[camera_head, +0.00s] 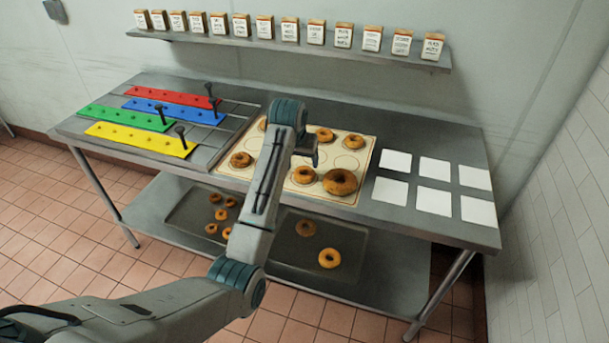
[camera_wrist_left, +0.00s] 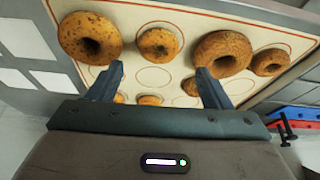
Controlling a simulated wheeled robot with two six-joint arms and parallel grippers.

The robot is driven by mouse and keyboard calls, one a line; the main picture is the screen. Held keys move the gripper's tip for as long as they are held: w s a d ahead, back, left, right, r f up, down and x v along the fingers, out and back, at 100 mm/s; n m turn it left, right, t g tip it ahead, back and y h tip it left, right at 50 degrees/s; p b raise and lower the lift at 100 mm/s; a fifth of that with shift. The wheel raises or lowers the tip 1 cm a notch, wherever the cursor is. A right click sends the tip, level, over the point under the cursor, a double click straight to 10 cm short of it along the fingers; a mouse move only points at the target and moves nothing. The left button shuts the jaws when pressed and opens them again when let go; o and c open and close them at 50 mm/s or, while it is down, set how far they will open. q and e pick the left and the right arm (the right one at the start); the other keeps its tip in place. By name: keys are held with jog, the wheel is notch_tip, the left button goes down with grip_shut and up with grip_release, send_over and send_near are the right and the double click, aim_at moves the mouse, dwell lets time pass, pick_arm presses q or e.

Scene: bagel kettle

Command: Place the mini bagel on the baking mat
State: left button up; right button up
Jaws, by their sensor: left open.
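The cream baking mat (camera_head: 347,162), marked with circles, lies on the table's middle and bears several brown bagels. The biggest in the head view (camera_head: 340,181) is at its front right; smaller ones include a bagel at the left (camera_head: 241,159) and one at the back (camera_head: 325,134). Small bagels (camera_head: 222,214) lie on the lower shelf's left tray; I cannot tell which is the task's mini bagel. My left gripper (camera_head: 308,152) is over the mat. In the left wrist view, its jaws (camera_wrist_left: 160,78) are open and empty, with a bagel (camera_wrist_left: 158,44) beyond them. My right gripper is out of view.
Red, blue, green and yellow strips (camera_head: 135,136) with dark pegs lie on the table's left. White squares (camera_head: 434,200) lie on its right. A lower-shelf tray (camera_head: 285,250) holds two bagels.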

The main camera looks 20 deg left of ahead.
aim_at(304, 170)
pick_arm(q)
jog(key=x, duration=0.2)
jog(key=p+x, duration=0.1)
jog(key=x, duration=0.2)
jog(key=shift+w, duration=0.4)
jog(key=shift+w+f+p, duration=0.3)
jog(key=shift+f+p, duration=0.1)
jog(key=shift+p, duration=0.2)
jog(key=p+x, duration=0.1)
jog(key=x, duration=0.2)
jog(key=shift+w, duration=0.15)
jog(key=shift+w+f, duration=0.2)
jog(key=shift+f, duration=0.3)
jog(key=c, duration=0.8)
